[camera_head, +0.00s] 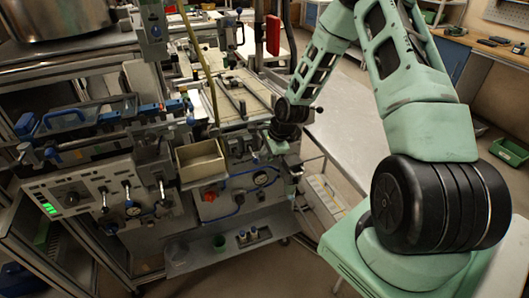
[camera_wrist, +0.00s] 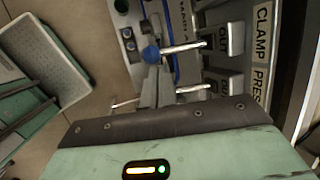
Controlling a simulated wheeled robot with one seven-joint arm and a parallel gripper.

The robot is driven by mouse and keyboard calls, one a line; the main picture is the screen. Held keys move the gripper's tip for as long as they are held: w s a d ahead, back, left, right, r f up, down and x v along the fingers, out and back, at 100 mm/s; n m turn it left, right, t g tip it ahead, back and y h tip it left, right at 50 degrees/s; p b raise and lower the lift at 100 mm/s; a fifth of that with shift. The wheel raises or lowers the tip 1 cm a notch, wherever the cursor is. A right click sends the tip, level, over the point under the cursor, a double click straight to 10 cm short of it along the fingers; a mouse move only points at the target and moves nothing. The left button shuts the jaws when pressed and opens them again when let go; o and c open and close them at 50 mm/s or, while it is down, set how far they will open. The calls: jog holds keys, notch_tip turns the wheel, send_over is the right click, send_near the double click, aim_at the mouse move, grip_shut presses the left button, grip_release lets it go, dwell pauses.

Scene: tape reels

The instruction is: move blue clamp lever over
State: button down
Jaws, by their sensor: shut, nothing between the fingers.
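A lever with a blue ball knob (camera_wrist: 151,53) and a silver shaft sticks out from the panel in the wrist view. The lettering "CLAMP" (camera_wrist: 262,32) is on the panel to its right. My gripper (camera_wrist: 150,88) is shut and empty, with its grey fingers just below the blue knob in the picture. I cannot tell whether they touch it. In the head view my gripper (camera_head: 283,134) is at the right end of the machine's front, where the arm hides the blue lever's detail.
A second silver lever (camera_wrist: 194,90) is close below the first. A pale tray (camera_wrist: 45,70) lies at the left of the wrist view. An open beige box (camera_head: 201,160) and a red knob (camera_head: 208,196) are left of my gripper in the head view.

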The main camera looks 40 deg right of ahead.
jog(key=shift+w+r+g+y+p, duration=0.15)
jog(key=shift+r+g+p, duration=0.3)
jog(key=shift+g+p, duration=0.2)
jog(key=shift+w+r+g+y+p, duration=0.15)
jog(key=shift+r+g+p, duration=0.35)
jog(key=shift+p, duration=0.25)
dwell(1.4)
jog(key=shift+r, duration=0.15)
dwell(1.4)
jog(key=shift+r+p, duration=0.75)
jog(key=shift+r, duration=0.05)
jog(key=shift+d+r, duration=0.1)
jog(key=w+p+v, duration=0.1)
jog(key=p+v, duration=0.6)
jog(key=v, duration=0.2)
jog(key=shift+s+d+r, duration=0.15)
jog(key=shift+d+r, duration=0.05)
jog(key=shift+r, duration=0.25)
